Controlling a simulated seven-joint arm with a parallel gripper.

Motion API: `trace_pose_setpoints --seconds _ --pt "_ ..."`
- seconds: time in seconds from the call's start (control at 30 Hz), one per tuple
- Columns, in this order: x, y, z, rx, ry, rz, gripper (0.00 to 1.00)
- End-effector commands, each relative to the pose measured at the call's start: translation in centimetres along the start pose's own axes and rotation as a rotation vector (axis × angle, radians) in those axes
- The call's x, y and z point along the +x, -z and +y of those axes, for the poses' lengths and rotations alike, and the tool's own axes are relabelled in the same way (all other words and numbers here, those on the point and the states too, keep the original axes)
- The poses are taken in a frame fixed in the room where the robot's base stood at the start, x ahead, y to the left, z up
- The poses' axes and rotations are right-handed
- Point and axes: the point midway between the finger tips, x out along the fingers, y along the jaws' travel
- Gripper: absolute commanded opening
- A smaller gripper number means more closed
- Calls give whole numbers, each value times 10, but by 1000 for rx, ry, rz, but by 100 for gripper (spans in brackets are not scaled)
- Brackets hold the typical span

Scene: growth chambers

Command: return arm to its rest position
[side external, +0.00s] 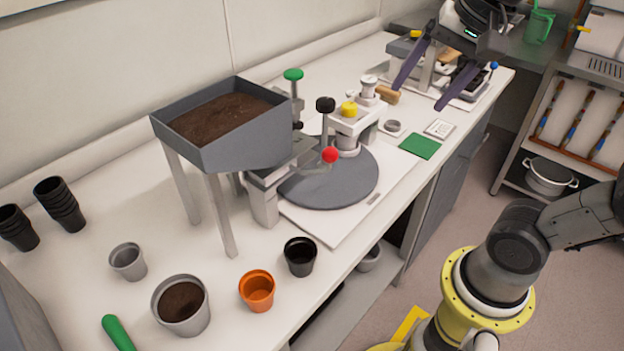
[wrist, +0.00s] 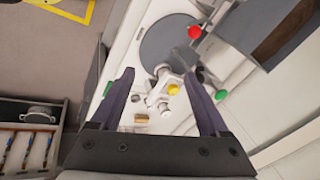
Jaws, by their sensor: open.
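My gripper (side external: 424,80) is at the upper right of the side external view, raised above the far end of the white bench (side external: 330,262). Its two dark purple fingers are spread wide with nothing between them. In the wrist view my gripper (wrist: 158,95) is also open and empty, with its fingers over the bench. Some of the bench equipment behind the fingers is partly hidden in the side external view. My arm reaches in from the right side, beyond the bench edge.
A soil hopper (side external: 225,150) stands on legs on the bench, beside a grey round turntable (side external: 330,190) with red and black knobs. Several pots, including an orange pot (side external: 257,291), stand at the front. A shelf rack (side external: 520,170) stands at the right. Floor between is clear.

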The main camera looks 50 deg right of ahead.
Motion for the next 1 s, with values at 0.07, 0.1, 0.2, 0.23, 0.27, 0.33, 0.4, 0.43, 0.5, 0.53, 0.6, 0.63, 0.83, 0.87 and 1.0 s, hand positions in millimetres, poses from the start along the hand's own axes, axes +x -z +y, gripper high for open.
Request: trace_pose_setpoints --seconds 0.07,0.1,0.2,0.23,0.27,0.33,0.4,0.43,0.5,0.53,0.6,0.63,0.83,0.87,1.0 --pt "12 -19 25 -199 30 7 78" --pt "18 -26 35 -299 42 12 78" --pt "37 -40 57 -540 62 26 78" --pt "43 -43 62 -608 65 29 78" --pt "49 -46 67 -673 66 32 78" --pt "61 -50 75 -808 63 35 78" --pt "69 -52 79 -921 61 38 78" --pt "71 -52 79 -963 63 42 78" --pt "71 -51 75 -1038 71 58 78" --pt "70 -50 74 -1062 74 64 78" --pt "70 -50 73 -1101 75 70 78" --pt "70 -50 73 -1111 75 70 78" --pt "70 -50 73 -1122 74 70 78" --pt "70 -50 73 -1122 74 70 78" --pt "70 -50 73 -1121 74 70 78"
